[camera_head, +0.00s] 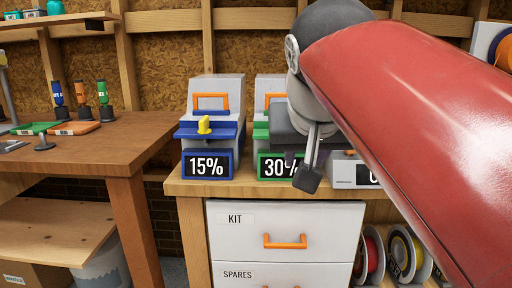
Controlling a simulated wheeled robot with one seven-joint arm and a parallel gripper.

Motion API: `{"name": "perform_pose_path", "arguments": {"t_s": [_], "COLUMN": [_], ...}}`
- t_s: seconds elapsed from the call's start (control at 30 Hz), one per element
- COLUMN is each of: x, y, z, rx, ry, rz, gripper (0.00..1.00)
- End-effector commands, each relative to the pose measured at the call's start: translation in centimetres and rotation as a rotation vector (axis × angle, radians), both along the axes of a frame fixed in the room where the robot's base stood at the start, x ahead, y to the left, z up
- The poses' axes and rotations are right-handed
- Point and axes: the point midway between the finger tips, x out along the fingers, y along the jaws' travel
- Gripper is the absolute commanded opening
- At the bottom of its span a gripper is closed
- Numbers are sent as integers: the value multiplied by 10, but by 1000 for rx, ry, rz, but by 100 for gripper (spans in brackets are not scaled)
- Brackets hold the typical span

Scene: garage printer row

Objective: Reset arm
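My arm, with a red link, reaches in from the right side of the head view. My gripper (309,172) points down in front of the 30% printer (267,133). I see it side-on, with one dark fingertip pad standing out, so I cannot tell whether it is open or shut. I see nothing held in it. The 15% printer (213,90) with blue trim stands left of it, and a small yellow piece (205,125) sits on its blue plate. A third grey unit (345,170) with a partly hidden display stands on the right, mostly behind my arm.
The printers stand on a wooden cabinet with a KIT drawer (285,218) and a SPARES drawer (240,274). Filament spools (402,255) sit at lower right. A wooden workbench (75,155) on the left carries small bottles and flat coloured pieces. A shelf runs above.

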Motion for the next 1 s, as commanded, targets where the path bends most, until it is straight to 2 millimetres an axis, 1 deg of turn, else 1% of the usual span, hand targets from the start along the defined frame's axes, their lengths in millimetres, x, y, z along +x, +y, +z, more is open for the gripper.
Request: {"name": "perform_pose_path", "arguments": {"t_s": [0.03,0.17,0.27,0.37,0.4,0.47,0.5,0.6,0.7,0.8,1.0], "x": [-4,-13,-24,-42,-51,-66,-75,-94,-107,-112,-113], "y": [-5,-17,-29,-45,-52,-61,-65,-73,-76,-78,-78], "z": [-11,-43,-77,-122,-144,-176,-195,-235,-261,-272,-273], "rx": [-5,-13,-17,-14,-9,0,7,25,38,43,43], "ry": [12,45,76,117,136,161,177,207,226,233,234], "rz": [-2,1,5,9,11,16,19,26,33,36,36], "gripper": [33,33,33,33,33,33,33,33,33,33,33]}}
